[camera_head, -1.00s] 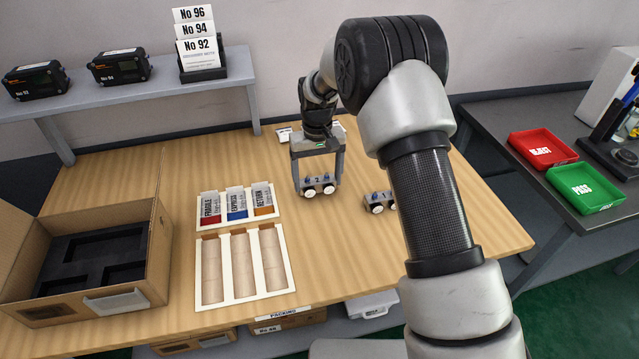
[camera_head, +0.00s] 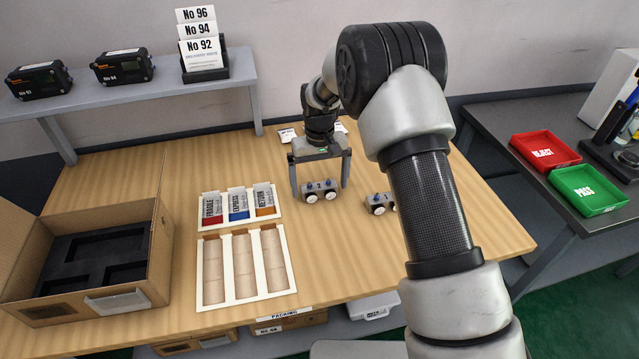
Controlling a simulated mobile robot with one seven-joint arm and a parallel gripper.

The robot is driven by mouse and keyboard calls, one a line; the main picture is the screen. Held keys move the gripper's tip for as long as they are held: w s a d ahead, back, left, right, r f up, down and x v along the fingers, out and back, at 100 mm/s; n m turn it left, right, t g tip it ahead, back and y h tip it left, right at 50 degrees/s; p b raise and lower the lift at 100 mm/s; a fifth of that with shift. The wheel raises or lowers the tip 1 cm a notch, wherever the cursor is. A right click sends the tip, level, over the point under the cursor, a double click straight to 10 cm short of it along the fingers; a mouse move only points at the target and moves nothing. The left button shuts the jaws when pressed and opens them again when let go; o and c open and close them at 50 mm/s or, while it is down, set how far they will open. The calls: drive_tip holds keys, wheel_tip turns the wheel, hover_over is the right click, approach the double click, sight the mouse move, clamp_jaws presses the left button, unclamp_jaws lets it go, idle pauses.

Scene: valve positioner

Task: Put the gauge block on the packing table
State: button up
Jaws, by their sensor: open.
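The gauge block (camera_head: 321,187), a small grey block marked 2 with two white-faced gauges on its front, sits upright on the wooden packing table (camera_head: 365,270). My gripper (camera_head: 319,192) is open and points down over it. One finger stands to the left of the block and the other to the right, with a small gap visible on the right. A similar block (camera_head: 379,203) marked 1 stands to the right on the same table, its right end hidden by my arm.
An open cardboard box (camera_head: 85,255) with black foam is at the left. A label holder (camera_head: 238,204) and a tray of wooden cylinders (camera_head: 244,266) lie nearer the middle. Red (camera_head: 545,151) and green (camera_head: 587,190) trays stand on a dark bench at the right. A grey shelf (camera_head: 150,92) is behind.

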wheel_tip(320, 180, up, 12)
drive_tip(key=shift+p, duration=0.35)
wheel_tip(320, 180, up, 8)
drive_tip(key=t, duration=0.1)
hover_over(320, 187)
drive_tip(key=s+d, duration=0.3)
drive_tip(key=d, duration=0.1)
drive_tip(key=s+d+r+m+t, duration=0.2)
drive_tip(key=s+d+r, duration=0.4)
drive_tip(key=s+r, duration=0.4)
drive_tip(key=s+d+t, duration=0.1)
drive_tip(key=s+d, duration=0.2)
drive_tip(key=s, duration=0.6)
drive_tip(key=s+d+m+t, duration=0.1)
drive_tip(key=s+d, duration=0.2)
drive_tip(key=s, duration=0.7)
drive_tip(key=shift+d+f+t, duration=0.3)
drive_tip(key=shift+d+f, duration=0.05)
drive_tip(key=shift+f, duration=0.1)
